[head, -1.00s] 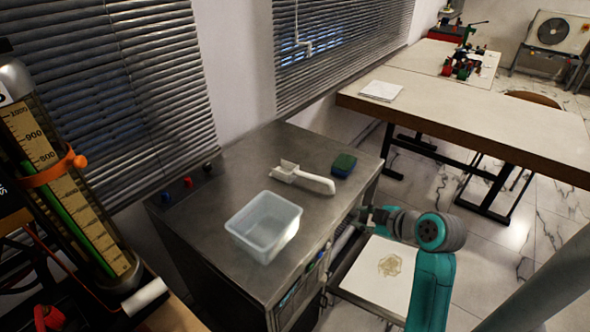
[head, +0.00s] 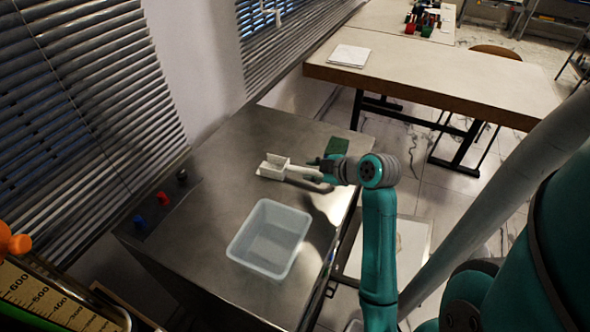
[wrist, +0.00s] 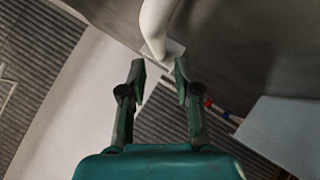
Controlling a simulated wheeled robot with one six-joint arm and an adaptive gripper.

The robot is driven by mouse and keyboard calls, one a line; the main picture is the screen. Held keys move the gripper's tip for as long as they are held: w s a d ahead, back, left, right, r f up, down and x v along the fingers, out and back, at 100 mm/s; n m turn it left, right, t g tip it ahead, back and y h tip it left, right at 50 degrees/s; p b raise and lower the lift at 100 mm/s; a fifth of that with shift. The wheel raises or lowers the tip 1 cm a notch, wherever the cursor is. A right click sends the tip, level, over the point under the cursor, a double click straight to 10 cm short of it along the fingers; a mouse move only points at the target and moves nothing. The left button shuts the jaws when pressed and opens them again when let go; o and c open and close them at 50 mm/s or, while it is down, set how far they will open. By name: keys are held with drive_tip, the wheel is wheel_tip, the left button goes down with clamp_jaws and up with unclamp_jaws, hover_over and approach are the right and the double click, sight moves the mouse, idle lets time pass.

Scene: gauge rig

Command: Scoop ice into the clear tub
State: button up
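The clear tub (head: 268,238) stands empty and upright on the steel counter (head: 215,215), and part of it shows at right in the wrist view (wrist: 285,130). The white scoop (head: 273,168) lies on the counter behind the tub, its handle towards my arm. My gripper (head: 316,168) is at the handle end of the scoop in the head view. In the wrist view my gripper (wrist: 159,72) has its fingers apart, with the white scoop (wrist: 156,25) just ahead of the tips. I cannot tell if they touch it. I see no ice.
Blue and red knobs (head: 163,198) line the counter's left edge by the blinds. A long table (head: 430,75) stands behind. The counter left of the tub is clear.

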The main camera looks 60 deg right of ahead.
sight(301, 169)
drive_tip(key=shift+x, duration=3.65)
drive_tip(key=shift+r, duration=0.15)
clamp_jaws()
